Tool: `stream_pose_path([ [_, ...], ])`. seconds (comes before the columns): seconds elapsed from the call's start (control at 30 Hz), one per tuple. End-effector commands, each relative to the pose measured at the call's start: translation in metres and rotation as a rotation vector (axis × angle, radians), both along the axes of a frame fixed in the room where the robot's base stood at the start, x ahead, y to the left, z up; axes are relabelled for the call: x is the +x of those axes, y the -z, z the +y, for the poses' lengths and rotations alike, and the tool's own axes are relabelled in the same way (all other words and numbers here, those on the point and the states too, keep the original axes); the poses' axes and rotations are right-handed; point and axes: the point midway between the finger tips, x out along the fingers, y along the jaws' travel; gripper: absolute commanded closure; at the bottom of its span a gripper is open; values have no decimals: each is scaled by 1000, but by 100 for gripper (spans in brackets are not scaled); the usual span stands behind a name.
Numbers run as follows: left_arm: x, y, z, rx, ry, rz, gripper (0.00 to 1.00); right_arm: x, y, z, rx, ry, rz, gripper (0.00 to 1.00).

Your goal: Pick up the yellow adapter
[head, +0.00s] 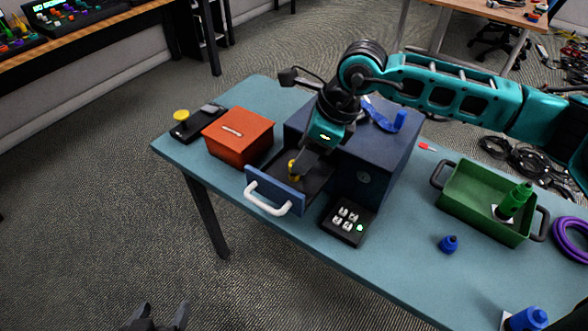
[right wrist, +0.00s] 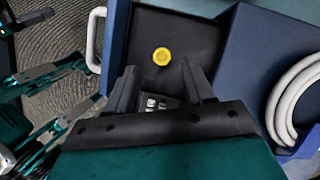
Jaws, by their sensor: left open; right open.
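The yellow adapter (head: 293,168) stands inside the open drawer (head: 274,187) of a dark blue box, partly covered by my right gripper in the head view. In the right wrist view the adapter (right wrist: 161,56) shows from above on the dark drawer floor, just ahead of the fingertips. My right gripper (head: 302,166) is open over the drawer; its two fingers also show in the right wrist view (right wrist: 160,78), with nothing held between them. My left gripper (head: 157,317) is open and empty at the bottom edge of the head view, away from the table.
The blue box (head: 372,172) has a blue item on top. A red box (head: 238,136) stands to the left, beside a black device (head: 199,124) and a yellow round piece (head: 181,115). A black button pad (head: 348,220), blue adapter (head: 449,244) and green tray (head: 470,218) lie to the right.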

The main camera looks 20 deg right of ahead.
Motion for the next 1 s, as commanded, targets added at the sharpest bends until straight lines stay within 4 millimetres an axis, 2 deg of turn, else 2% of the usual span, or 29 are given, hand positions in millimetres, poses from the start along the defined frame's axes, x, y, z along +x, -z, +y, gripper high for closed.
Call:
stream_pose_path([
  [0.4,3,-2,-1,-2,1,-9,29,13,46,18,1,0,2,48],
  [0.67,3,-3,-1,-3,2,-10,29,14,48,18,0,0,0,48],
  [1.0,3,-3,-2,-3,2,-10,29,14,48,18,0,1,0,78],
])
